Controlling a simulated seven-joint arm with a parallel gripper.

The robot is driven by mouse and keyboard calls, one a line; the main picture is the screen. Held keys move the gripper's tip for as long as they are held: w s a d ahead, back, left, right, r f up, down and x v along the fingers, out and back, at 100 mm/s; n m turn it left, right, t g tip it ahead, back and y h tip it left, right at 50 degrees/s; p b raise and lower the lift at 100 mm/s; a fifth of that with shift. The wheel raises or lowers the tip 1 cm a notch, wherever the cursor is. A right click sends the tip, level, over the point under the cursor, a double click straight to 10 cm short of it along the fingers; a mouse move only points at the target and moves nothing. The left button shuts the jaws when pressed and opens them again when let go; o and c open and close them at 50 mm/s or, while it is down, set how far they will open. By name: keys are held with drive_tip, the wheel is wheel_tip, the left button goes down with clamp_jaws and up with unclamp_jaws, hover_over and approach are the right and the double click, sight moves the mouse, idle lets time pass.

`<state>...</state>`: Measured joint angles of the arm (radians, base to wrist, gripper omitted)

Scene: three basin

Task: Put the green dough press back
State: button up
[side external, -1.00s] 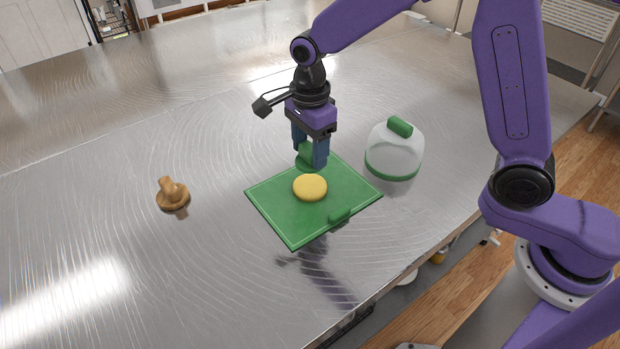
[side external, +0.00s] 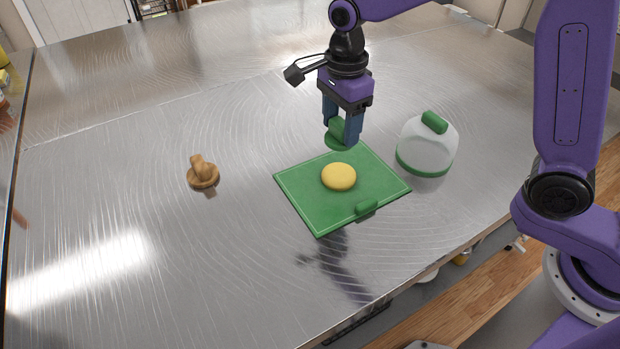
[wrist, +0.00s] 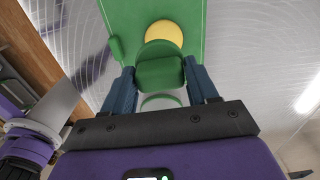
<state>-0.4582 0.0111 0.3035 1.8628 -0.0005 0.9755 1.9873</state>
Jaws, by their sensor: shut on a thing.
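The green dough press (side external: 338,138) is between the blue fingers of my gripper (side external: 341,136). My gripper is shut on it. In the wrist view the press (wrist: 160,68) fills the space between the fingers. The press is above the back part of the green board (side external: 318,208), with a visible gap in the picture between it and the dough. A round, flat yellow dough piece (side external: 338,177) lies on the board, and it also shows in the wrist view (wrist: 164,32) just beyond the press.
A clear dome cover (side external: 425,152) with green handle and rim stands right of the board. A wooden press-like tool (side external: 203,176) stands on the metal table to the left. The board has a green tab (side external: 367,208) at its front edge. The table between tool and board is clear.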

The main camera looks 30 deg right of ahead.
drive_tip(key=s+a+r+n, duration=0.2)
drive_tip(key=s+a+n, duration=0.2)
drive_tip(key=s+a, duration=0.55)
drive_tip(key=w+a+f, duration=0.6)
drive_tip(key=w, duration=0.1)
drive_tip(key=w+a+f, duration=0.3)
drive_tip(key=shift+w+a+f, duration=0.2)
drive_tip(key=shift+w+f, duration=0.15)
drive_tip(key=shift+w+a+f, duration=0.2)
drive_tip(key=shift+w+f, duration=0.05)
drive_tip(key=shift+f, duration=1.6)
drive_tip(key=shift+f, duration=0.1)
drive_tip(key=o, duration=1.1)
